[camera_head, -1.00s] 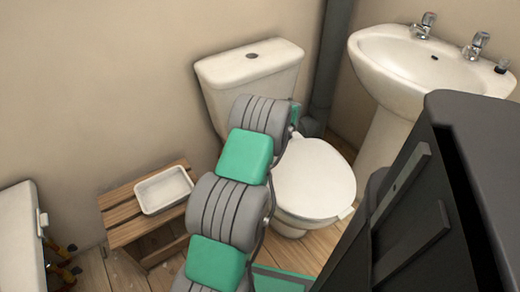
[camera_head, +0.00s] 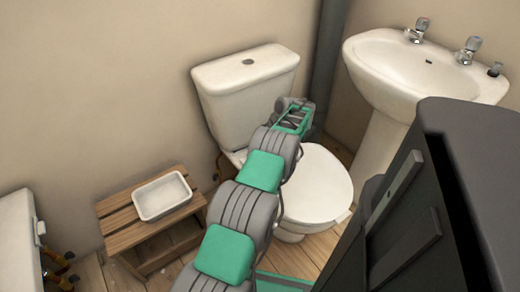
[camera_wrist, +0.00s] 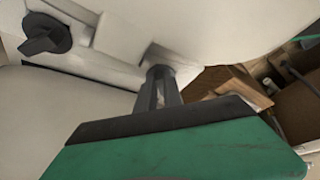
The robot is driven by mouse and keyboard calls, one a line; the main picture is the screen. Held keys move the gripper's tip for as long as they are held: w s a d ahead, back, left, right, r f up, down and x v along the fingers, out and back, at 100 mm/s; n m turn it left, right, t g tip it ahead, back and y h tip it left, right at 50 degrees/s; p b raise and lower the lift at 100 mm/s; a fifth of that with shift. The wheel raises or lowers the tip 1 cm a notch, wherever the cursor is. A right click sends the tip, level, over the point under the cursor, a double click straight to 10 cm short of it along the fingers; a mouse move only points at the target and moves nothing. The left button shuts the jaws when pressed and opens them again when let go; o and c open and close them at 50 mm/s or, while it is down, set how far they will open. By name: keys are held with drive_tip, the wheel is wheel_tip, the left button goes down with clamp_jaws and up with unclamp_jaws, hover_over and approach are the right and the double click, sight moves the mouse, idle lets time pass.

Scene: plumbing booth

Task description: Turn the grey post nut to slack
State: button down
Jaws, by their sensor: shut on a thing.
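In the wrist view, my gripper (camera_wrist: 161,97) reaches up from its green body to the underside of a pale ceramic part of the toilet. Its narrow dark fingers are closed around a small grey round piece (camera_wrist: 160,72), which looks like the grey post nut; the fingers cover most of it. A separate dark wing-shaped nut (camera_wrist: 45,33) sits on the pale surface at upper left, apart from the fingers. In the head view, my wrist is by the toilet (camera_head: 245,85), between cistern and seat lid; the fingertips and the nut are hidden there.
The closed toilet lid (camera_head: 318,185) is right beside my arm. A washbasin (camera_head: 425,70) stands at right and a dark pipe (camera_head: 328,65) rises behind. A wooden stool (camera_head: 125,235) with a white tray (camera_head: 162,196) is at left. Brown wooden pieces (camera_wrist: 225,82) are close right of my fingers.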

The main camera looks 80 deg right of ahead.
idle(0.6)
drive_tip(key=c, duration=1.5)
unclamp_jaws()
drive_tip(key=shift+o, duration=0.2)
drive_tip(key=p+v, duration=0.6)
drive_tip(key=v, duration=0.1)
drive_tip(key=shift+s+r, duration=0.2)
drive_tip(key=shift+r, duration=0.15)
drive_tip(key=shift+r, duration=0.1)
